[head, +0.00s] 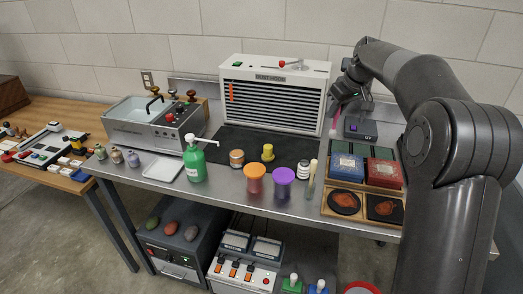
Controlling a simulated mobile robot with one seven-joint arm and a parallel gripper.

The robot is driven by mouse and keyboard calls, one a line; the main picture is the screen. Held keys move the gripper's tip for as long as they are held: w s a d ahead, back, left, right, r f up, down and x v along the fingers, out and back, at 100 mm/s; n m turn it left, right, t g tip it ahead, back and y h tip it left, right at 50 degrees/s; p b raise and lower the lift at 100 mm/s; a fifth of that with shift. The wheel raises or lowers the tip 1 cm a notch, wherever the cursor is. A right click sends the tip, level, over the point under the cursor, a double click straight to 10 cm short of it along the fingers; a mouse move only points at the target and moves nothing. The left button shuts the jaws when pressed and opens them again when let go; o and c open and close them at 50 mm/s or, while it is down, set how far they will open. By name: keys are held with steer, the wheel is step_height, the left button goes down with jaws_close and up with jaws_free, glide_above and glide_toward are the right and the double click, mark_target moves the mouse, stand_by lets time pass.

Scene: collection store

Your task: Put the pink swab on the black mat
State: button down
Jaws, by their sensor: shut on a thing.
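The pink swab (335,119) hangs roughly upright from my gripper (340,104) at the right of the hood, above the table. My gripper is shut on it; the fingers are small and partly dark against the arm. The black mat (291,150) lies flat on the steel table in front of the white hood, to the left of my gripper.
A dark UV device (360,127) stands below and right of my gripper. The white hood (273,90) stands behind the mat. The mat's middle is clear.

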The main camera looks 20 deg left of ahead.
steer(key=f, duration=0.3)
steer(key=shift+a, duration=0.35)
steer(key=w+a+f, duration=0.2)
steer(key=a+f, duration=0.8)
steer(key=shift+w+a+f, duration=0.3)
steer(key=shift+a+f, duration=0.05)
steer(key=shift+a, duration=0.05)
steer(key=shift+f, duration=0.1)
steer(key=c, duration=1.3)
jaws_free()
